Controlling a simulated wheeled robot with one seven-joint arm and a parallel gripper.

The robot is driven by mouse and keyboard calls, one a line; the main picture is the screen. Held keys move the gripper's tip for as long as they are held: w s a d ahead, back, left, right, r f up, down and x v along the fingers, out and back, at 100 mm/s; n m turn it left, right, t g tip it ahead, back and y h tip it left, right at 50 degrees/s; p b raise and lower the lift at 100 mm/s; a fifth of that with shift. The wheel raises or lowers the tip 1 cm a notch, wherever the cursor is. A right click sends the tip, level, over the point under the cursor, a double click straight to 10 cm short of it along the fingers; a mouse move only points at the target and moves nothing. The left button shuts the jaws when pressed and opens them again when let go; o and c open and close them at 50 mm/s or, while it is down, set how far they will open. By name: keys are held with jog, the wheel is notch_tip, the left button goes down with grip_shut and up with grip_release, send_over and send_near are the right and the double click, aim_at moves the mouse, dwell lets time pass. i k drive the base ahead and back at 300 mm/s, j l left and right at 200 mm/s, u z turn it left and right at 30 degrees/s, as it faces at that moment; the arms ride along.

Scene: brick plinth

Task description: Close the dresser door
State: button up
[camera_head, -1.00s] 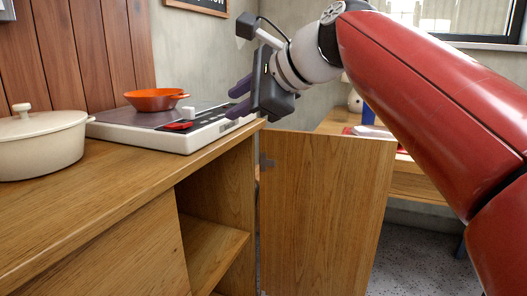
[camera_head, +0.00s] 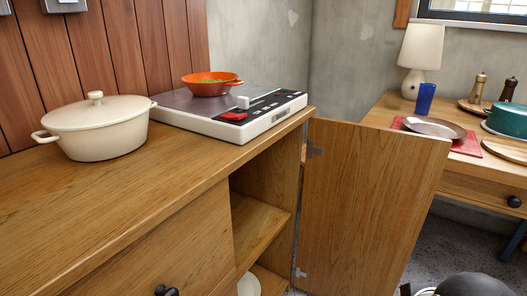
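The wooden dresser door (camera_head: 365,205) stands wide open in the head view, hinged at the right end of the dresser (camera_head: 120,225). Two metal hinges show along its left edge. The open compartment (camera_head: 255,225) beside it shows a shelf and part of a white dish at the bottom. A dark rounded part of my arm shows at the bottom right, in front of and below the door. My gripper's fingers are not in view, so what they touch or hold is hidden.
A cream pot (camera_head: 98,128), a cooktop (camera_head: 228,112) and an orange pan (camera_head: 210,85) stand on the dresser top. At the right, a table (camera_head: 383,112) holds a lamp (camera_head: 417,62), a blue cup (camera_head: 425,98), plates and a teal pot (camera_head: 508,118).

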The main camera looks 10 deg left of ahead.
aim_at(369, 191)
jog(key=u, duration=1)
jog(key=k+u, duration=0.35)
jog(key=k, duration=0.15)
jog(key=k+u, duration=0.4)
jog(key=k, duration=0.1)
